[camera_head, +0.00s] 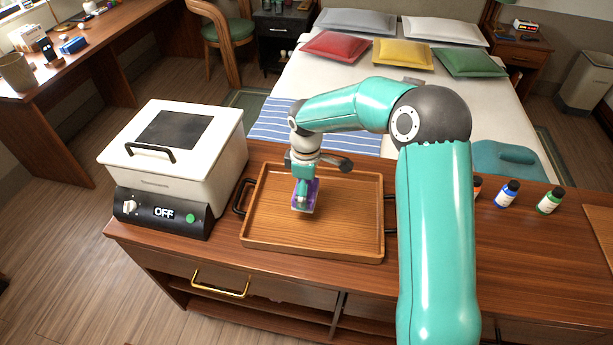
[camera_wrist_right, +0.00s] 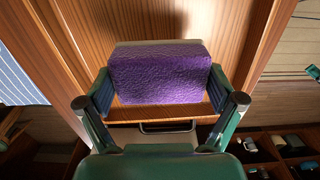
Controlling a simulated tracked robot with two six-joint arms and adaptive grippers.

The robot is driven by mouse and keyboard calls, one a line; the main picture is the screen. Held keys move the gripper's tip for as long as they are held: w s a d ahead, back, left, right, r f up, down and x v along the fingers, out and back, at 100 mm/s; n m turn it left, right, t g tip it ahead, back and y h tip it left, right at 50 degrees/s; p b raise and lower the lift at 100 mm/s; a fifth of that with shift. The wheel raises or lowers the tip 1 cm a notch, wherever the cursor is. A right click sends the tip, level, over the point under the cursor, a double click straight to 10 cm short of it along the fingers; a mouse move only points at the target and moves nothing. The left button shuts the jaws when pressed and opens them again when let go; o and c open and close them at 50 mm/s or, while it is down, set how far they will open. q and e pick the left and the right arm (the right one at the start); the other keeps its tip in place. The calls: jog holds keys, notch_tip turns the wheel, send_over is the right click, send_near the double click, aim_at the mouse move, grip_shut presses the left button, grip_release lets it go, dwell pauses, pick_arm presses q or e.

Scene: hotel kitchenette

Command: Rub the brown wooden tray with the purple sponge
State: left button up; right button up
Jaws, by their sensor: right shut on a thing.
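The brown wooden tray (camera_head: 340,225) lies on the wooden counter, with dark handles at its left and right ends. My right gripper (camera_head: 304,196) is over the left half of the tray, pointing down, shut on the purple sponge (camera_head: 312,199). In the right wrist view the purple sponge (camera_wrist_right: 160,75) sits between the two fingers of the right gripper (camera_wrist_right: 160,92), with the tray's wood (camera_wrist_right: 215,20) behind it. I cannot tell for sure whether the sponge touches the tray floor. My left gripper is not in view.
A white appliance (camera_head: 180,145) reading OFF stands left of the tray. Small bottles (camera_head: 507,193) stand on the counter at the right. A bed with colored pillows (camera_head: 403,54) is behind the counter. Bare counter (camera_head: 500,240) shows right of my arm.

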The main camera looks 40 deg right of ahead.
jog(key=shift+r+p, duration=0.75)
jog(key=shift+r, duration=0.6)
jog(key=shift+s+f, duration=0.1)
